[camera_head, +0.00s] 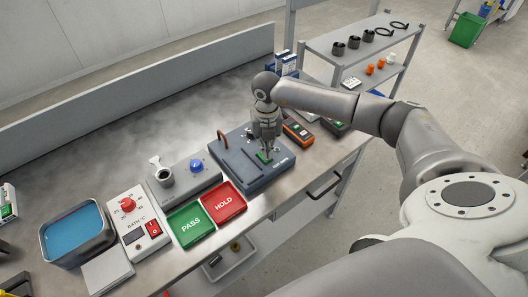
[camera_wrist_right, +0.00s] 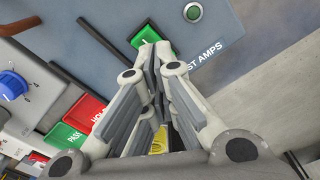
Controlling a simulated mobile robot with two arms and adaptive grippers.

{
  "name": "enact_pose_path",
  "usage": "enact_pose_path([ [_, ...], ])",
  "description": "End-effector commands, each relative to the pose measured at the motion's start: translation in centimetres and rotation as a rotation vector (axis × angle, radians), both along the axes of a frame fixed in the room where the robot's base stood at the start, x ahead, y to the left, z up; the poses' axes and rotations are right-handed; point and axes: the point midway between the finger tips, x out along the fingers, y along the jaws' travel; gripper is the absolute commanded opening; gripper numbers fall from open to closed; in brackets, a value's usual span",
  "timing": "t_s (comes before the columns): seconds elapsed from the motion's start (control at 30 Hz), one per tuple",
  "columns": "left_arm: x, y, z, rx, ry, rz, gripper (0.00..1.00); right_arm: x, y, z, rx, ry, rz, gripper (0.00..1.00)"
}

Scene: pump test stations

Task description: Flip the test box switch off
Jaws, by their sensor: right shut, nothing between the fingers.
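My right gripper (camera_head: 267,150) points down over the switch, shut and empty. In the wrist view its closed fingertips (camera_wrist_right: 154,50) are right at the switch and hide part of it; I cannot tell whether they touch it. My left gripper is not in view.
A round green lamp or button (camera_wrist_right: 193,12) is on the box face. Left of the box are red HOLD (camera_head: 223,203) and green PASS (camera_head: 190,226) trays, a blue-knob unit (camera_head: 186,182) and a bath controller (camera_head: 138,222). An orange-black meter (camera_head: 298,132) lies close on the right.

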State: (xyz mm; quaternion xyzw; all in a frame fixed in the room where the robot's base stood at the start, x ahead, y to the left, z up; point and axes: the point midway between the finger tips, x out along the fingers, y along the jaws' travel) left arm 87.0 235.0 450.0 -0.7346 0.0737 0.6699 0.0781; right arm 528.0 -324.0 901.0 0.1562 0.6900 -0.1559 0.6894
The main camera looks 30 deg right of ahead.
Motion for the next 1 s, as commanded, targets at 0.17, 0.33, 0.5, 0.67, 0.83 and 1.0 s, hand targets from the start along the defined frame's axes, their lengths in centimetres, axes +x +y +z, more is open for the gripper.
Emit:
enact_pose_path([
  [0.17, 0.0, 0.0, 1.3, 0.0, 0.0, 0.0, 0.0, 0.0, 0.0, 1.9, 0.0, -0.001, 0.0, 0.0],
  [0.33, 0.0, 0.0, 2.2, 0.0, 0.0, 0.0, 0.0, 0.0, 0.0, 3.2, 0.0, -0.001, 0.0, 0.0],
  [0.5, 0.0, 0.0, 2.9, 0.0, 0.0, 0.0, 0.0, 0.0, 0.0, 4.3, 0.0, -0.001, 0.0, 0.0],
  [0.67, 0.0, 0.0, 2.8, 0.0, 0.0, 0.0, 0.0, 0.0, 0.0, 4.2, 0.0, -0.001, -0.001, 0.0],
  [0.83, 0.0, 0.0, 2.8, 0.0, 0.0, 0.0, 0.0, 0.0, 0.0, 4.2, 0.0, -0.001, 0.0, 0.0],
  [1.0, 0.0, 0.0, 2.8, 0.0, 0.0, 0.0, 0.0, 0.0, 0.0, 4.2, 0.0, -0.001, 0.0, 0.0],
])
